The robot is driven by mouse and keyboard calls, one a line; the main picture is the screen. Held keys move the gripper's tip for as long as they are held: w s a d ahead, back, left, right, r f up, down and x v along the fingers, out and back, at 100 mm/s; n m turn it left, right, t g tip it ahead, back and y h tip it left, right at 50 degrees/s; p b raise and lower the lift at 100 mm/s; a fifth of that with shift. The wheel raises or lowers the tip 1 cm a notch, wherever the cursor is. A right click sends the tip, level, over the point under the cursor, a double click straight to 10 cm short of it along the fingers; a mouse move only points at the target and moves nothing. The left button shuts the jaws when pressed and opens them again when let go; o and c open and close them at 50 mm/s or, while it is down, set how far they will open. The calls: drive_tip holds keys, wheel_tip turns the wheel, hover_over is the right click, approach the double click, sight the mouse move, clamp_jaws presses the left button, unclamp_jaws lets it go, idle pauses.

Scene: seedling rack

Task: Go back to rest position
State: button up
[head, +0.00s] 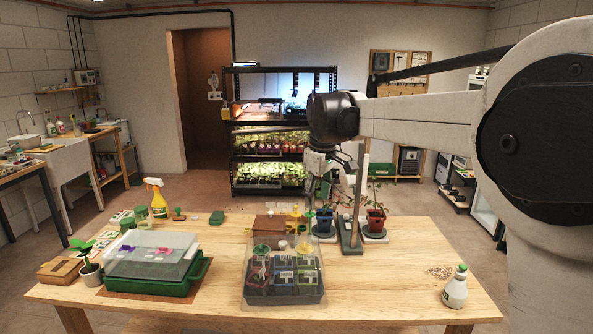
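My arm reaches in from the right and its wrist bends down over the back middle of the wooden table (400,285). My gripper (327,196) hangs below the wrist, above or near the blue pot (324,228) with a small plant. Its fingers are small and blend with the things behind them, so I cannot tell whether they are open or shut, or whether they hold anything.
A clear tray (284,301) of small pots sits at front centre. A covered green propagator (155,283), potted seedling (91,273) and yellow spray bottle (157,199) are at left. A white bottle (455,289) stands front right. A lit shelf rack (233,142) stands behind. The table's right middle is mostly clear.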

drive_tip(key=s+d+r+m+t, duration=0.1)
drive_tip(key=s+d+m, duration=0.15)
drive_tip(key=s, duration=0.35)
drive_tip(key=s+d+r+m, duration=0.1)
drive_tip(key=s+d, duration=0.3)
drive_tip(key=s, duration=0.1)
drive_tip(key=s+d+f+m+t, duration=0.2)
drive_tip(key=s+f, duration=0.4)
drive_tip(key=s, duration=0.7)
drive_tip(key=s+d+f+m+t+b, duration=0.1)
drive_tip(key=s+d+f+m, duration=0.3)
drive_tip(key=s, duration=0.9)
wheel_tip(320, 180, down, 2)
drive_tip(key=shift+d+t, duration=0.5)
drive_tip(key=shift+d, duration=0.5)
drive_tip(key=shift+s, duration=0.1)
